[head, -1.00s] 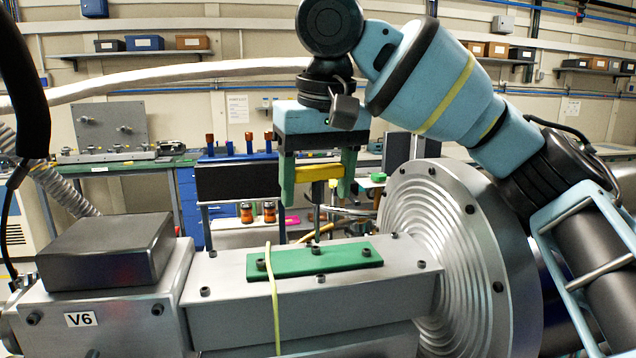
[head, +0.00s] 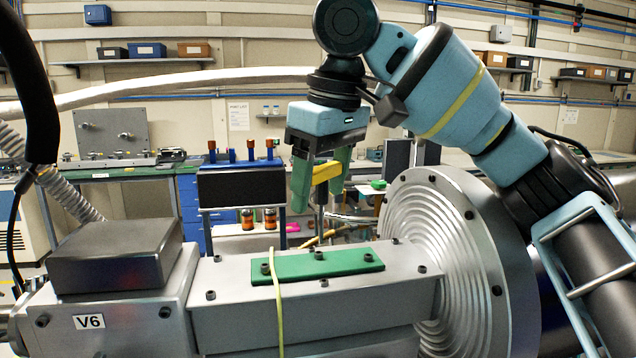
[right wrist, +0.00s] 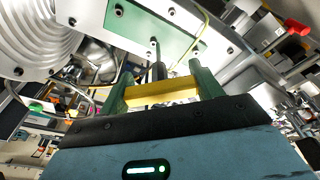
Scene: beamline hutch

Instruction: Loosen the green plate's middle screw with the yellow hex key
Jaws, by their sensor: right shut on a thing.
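The green plate (head: 342,267) lies on top of a grey metal housing, with three dark screws in a row. Its middle screw (head: 318,255) sits directly below the yellow hex key (head: 327,172). My right gripper (head: 322,185) is above the plate, its green fingers shut on the key's yellow handle (right wrist: 160,93). The dark shaft (right wrist: 157,70) points down to the middle screw. Its tip appears to meet the screw head, but how deep it sits cannot be told. My left gripper is not in view.
A thin yellow-green cable (head: 278,315) hangs over the plate's left part. A large ribbed round flange (head: 430,250) stands close on the right. A dark box (head: 115,255) sits on the V6 block at left. A workbench is behind.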

